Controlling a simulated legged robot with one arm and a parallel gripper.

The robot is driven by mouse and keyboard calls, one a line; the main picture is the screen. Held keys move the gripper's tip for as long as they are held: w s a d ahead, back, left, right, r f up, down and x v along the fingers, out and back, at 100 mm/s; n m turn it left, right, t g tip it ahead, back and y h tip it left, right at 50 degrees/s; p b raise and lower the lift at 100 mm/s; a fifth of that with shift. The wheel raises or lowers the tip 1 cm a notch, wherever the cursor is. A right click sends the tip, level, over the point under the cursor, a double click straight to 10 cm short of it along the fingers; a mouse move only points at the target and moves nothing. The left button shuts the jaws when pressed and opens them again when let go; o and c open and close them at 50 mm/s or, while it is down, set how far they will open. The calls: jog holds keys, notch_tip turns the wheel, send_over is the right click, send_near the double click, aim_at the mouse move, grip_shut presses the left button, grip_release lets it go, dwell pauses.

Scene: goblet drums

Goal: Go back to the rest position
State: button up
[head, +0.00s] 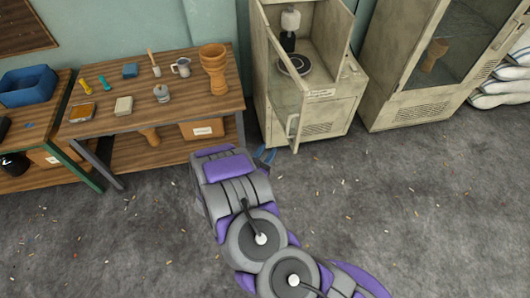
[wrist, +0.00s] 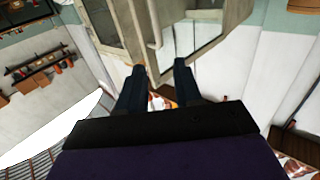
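My arm reaches from the bottom of the head view toward the workbench and the open kiln-like cabinet. My gripper (head: 266,156) shows only as blue fingertips past the arm's end, above the floor. In the wrist view its two dark fingers (wrist: 160,78) stand apart with nothing held between them. A tan goblet drum (head: 214,72) stands upright on the right end of the wooden workbench (head: 200,105). Another tan drum piece (head: 150,136) sits on the lower shelf, partly hidden by the bench top. A third goblet drum (head: 434,54) stands inside the glass-fronted cabinet (head: 405,85).
The beige cabinet (head: 335,110) has its door open, with a disc (head: 295,65) inside. Small tools, a metal mug (head: 181,67) and a blue bin (head: 28,86) are on the benches. White sacks (head: 503,85) lie at right. The littered grey floor (head: 420,210) is largely open.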

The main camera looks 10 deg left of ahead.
jog(key=shift+s+a, duration=0.15)
jog(key=shift+s, duration=0.1)
dwell(0.4)
jog(key=w+a+r+g+y, duration=0.4)
jog(key=a+g+y, duration=0.1)
jog(key=a+y, duration=0.35)
jog(key=s+r+n+g+y, duration=0.35)
jog(key=s+r+g, duration=0.2)
jog(key=r, duration=0.75)
jog(key=s+d+r+g+h, duration=0.2)
jog(key=s+d+r+g, duration=0.2)
jog(key=s+d, duration=1)
jog(key=s+d+r+n+g+h, duration=0.1)
jog(key=s+d+r, duration=0.5)
jog(key=s+d, duration=0.8)
jog(key=s+g+h, duration=0.1)
jog(key=s+g, duration=0.1)
jog(key=s, duration=0.4)
jog(key=shift+d+g+h, duration=0.25)
jog(key=shift+g+h, duration=0.05)
jog(key=shift+g, duration=0.05)
